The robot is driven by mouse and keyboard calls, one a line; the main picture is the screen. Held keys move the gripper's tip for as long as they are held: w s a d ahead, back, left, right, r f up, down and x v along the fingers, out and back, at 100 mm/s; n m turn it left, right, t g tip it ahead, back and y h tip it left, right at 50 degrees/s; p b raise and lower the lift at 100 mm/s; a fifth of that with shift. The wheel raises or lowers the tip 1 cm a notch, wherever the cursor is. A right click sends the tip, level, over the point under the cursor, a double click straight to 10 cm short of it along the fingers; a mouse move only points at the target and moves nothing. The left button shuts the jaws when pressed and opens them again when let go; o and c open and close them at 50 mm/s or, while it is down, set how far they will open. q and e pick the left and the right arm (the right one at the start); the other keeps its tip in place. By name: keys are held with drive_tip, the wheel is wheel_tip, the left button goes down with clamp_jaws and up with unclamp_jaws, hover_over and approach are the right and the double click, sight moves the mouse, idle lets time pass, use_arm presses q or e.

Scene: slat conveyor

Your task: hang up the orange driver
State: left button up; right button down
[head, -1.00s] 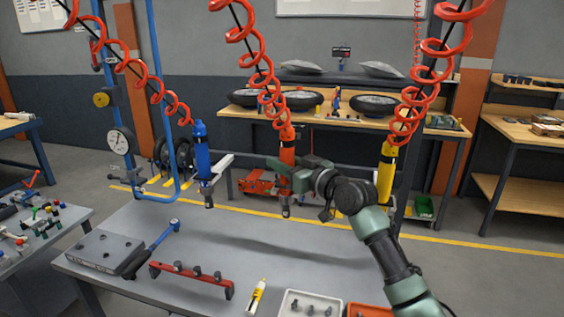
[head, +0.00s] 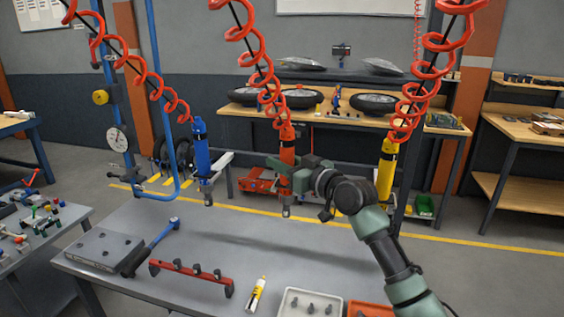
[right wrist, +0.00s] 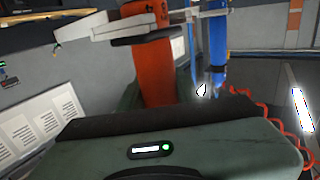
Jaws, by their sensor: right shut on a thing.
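The orange driver (head: 287,152) hangs upright on a red coiled hose above the table, between the blue driver (head: 202,155) and the yellow driver (head: 386,165). My right gripper (head: 286,172) is shut on the orange driver's body, reaching in from the right. The blue driver also shows there (right wrist: 217,50). I cannot tell whether the bracket touches the orange driver. My left gripper is not in view.
The grey table (head: 255,235) holds a red rail with knobs (head: 190,277), a blue-handled tool (head: 152,247), a yellow-and-white tube (head: 256,294) and a white tray (head: 290,293). A blue frame (head: 152,100) stands at left. Red coiled hoses (head: 418,95) hang overhead.

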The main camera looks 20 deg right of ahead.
drive_tip(key=c, duration=0.9)
unclamp_jaws()
drive_tip(key=shift+s, duration=0.1)
drive_tip(key=shift+f, duration=0.1)
drive_tip(key=shift+f, duration=0.2)
drive_tip(key=b+v, duration=0.1)
drive_tip(key=v, duration=0.3)
drive_tip(key=b+v, duration=0.1)
drive_tip(key=v, duration=0.2)
drive_tip(key=shift+s+d+r+b, duration=0.15)
drive_tip(key=shift+s+r+b, duration=0.05)
drive_tip(key=shift+s+b, duration=0.15)
